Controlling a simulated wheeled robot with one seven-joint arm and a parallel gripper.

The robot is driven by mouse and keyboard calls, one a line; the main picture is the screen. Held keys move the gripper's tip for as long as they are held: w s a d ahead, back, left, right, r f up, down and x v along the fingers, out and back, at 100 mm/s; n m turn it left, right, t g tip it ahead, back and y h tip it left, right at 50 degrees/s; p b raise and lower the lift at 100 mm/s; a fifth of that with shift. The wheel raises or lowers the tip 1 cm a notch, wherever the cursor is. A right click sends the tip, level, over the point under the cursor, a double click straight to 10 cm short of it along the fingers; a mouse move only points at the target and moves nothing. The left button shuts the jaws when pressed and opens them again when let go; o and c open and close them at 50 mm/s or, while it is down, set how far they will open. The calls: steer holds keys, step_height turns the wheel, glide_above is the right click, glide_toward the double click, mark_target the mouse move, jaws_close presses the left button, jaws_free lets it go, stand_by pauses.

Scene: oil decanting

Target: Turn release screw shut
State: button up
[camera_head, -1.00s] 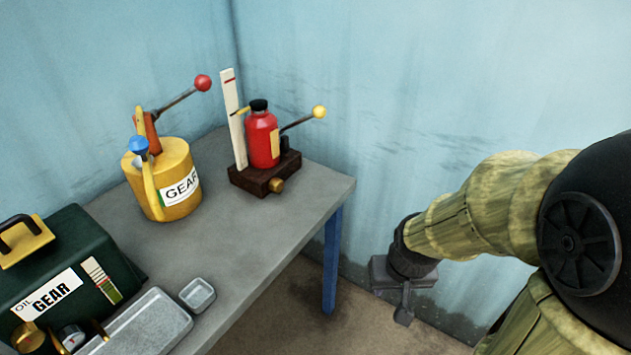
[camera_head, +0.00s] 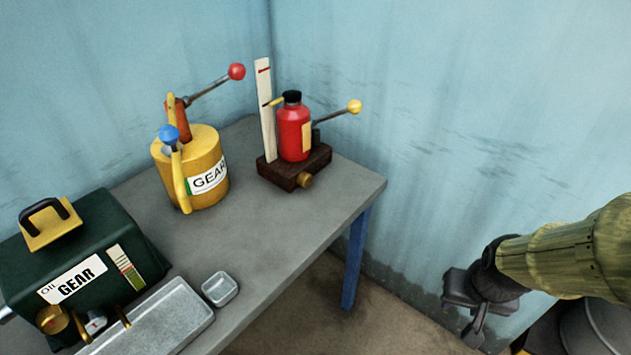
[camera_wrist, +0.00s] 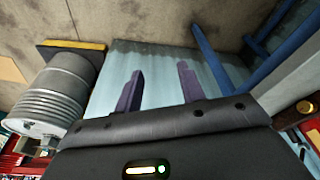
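A brass screw knob (camera_head: 305,181) sticks out of the front of a dark brown base (camera_head: 282,177), which carries a red bottle (camera_head: 294,135) with a black cap and a yellow-tipped lever (camera_head: 354,107). It stands on the grey table near its far right corner. I take this knob for the release screw; its turn position cannot be read. My gripper (camera_head: 474,310) hangs beyond the table's right edge, well apart from the knob. In the wrist view its two fingers (camera_wrist: 158,88) are spread with nothing between them.
On the table (camera_head: 280,245) stand a yellow gear oil can (camera_head: 205,165), a green gear oil box (camera_head: 105,225), a metal tray (camera_head: 165,315) and a small dish (camera_head: 220,288). A white gauge strip (camera_head: 265,110) rises beside the bottle. The wrist view shows a grey drum (camera_wrist: 55,90).

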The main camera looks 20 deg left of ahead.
mark_target(309, 181)
steer(key=o, duration=0.4)
steer(key=shift+c, duration=0.2)
steer(key=shift+w+a+f+m, duration=0.1)
steer(key=shift+w+a+m, duration=0.15)
steer(key=shift+m, duration=0.15)
steer(key=w+a+m+y+b, duration=0.1)
steer(key=w+a+m+y, duration=0.3)
steer(key=w+a+m, duration=0.3)
steer(key=w+a+r+m+t+y+b, duration=0.1)
steer(key=w+a+m+y, duration=0.3)
steer(key=w+a+m, duration=0.4)
steer(key=w+a+m+y+b, duration=0.1)
steer(key=w+a+m+y, duration=0.4)
steer(key=w+a+m, duration=0.3)
steer(key=shift+w+r, duration=0.3)
steer(key=shift+w, duration=0.1)
steer(key=x, duration=1.7)
steer(key=shift+w+a, duration=0.1)
steer(key=shift+w, duration=0.2)
